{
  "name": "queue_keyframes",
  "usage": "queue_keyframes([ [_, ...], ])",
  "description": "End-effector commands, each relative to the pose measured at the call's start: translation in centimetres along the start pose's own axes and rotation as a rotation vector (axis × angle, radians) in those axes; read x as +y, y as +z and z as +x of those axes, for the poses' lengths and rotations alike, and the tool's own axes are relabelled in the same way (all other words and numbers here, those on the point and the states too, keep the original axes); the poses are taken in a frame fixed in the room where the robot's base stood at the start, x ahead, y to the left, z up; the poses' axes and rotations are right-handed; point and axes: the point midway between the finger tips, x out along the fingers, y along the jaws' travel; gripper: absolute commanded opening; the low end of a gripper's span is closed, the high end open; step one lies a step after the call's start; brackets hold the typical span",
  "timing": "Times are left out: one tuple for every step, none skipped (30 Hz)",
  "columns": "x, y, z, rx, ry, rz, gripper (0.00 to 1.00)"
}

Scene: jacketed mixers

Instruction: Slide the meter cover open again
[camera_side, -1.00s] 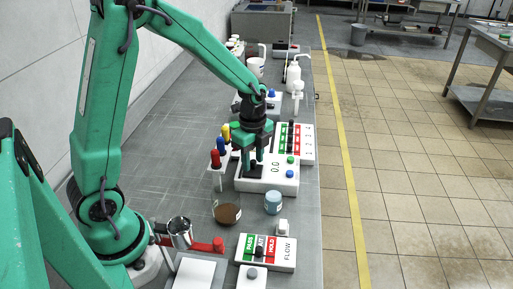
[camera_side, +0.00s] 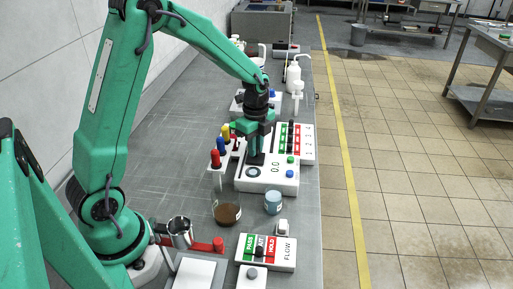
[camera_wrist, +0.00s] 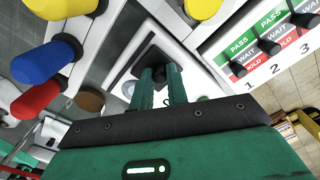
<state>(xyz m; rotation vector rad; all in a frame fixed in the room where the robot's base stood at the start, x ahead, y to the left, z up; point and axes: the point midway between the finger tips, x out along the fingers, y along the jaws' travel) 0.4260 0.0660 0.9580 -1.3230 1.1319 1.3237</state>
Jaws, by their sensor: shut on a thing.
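The white meter box (camera_side: 268,184) stands on the bench, with a "0.0" readout and a green and a blue button on top. My gripper (camera_side: 257,155) points down over its far end, shut on the dark knob of the meter cover (camera_side: 255,161). The wrist view also shows my gripper (camera_wrist: 161,82) with its fingertips at the dark knob (camera_wrist: 150,62). The fingers hide part of the cover.
Red, blue and yellow handles (camera_side: 216,160) stand close to the left. A PASS/WAIT/HOLD panel (camera_side: 301,145) lies behind right. A brown-filled beaker (camera_side: 227,212), a blue jar (camera_side: 272,203) and a FLOW switch box (camera_side: 266,252) are in front. Bare bench lies left.

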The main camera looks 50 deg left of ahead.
Motion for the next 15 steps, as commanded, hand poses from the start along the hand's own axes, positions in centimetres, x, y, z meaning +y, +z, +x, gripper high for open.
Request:
queue_keyframes([
  [-0.08, 0.03, -0.06, 0.0, -0.002, 0.001, 0.0],
  [-0.08, 0.02, -0.06, 0.0, -0.002, 0.001, 0.0],
  [-0.07, 0.01, -0.06, 0.0, -0.002, 0.001, 0.0],
  [-0.07, 0.01, -0.06, 0.0, -0.002, 0.001, 0.0],
  [-0.06, 0.01, -0.07, 0.0, -0.002, 0.001, 0.0],
  [-0.06, 0.01, -0.07, 0.0, -0.002, 0.001, 0.0],
  [-0.06, 0.0, -0.07, 0.0, -0.002, 0.001, 0.0],
  [-0.06, 0.0, -0.07, 0.0, -0.002, 0.001, 0.2],
  [-0.05, 0.0, -0.07, 0.0, -0.002, 0.001, 0.27],
  [-0.05, 0.0, -0.07, 0.0, -0.002, 0.001, 0.33],
  [-0.05, 0.0, -0.07, 0.0, -0.002, 0.001, 0.38],
  [-0.04, 0.0, -0.06, 0.0, -0.002, 0.001, 0.38],
  [-0.04, 0.0, -0.06, 0.0, -0.002, 0.001, 0.38],
  [-0.03, 0.0, -0.05, 0.0, -0.002, 0.001, 0.38],
  [-0.03, 0.0, -0.05, 0.0, -0.002, 0.0, 0.38],
])
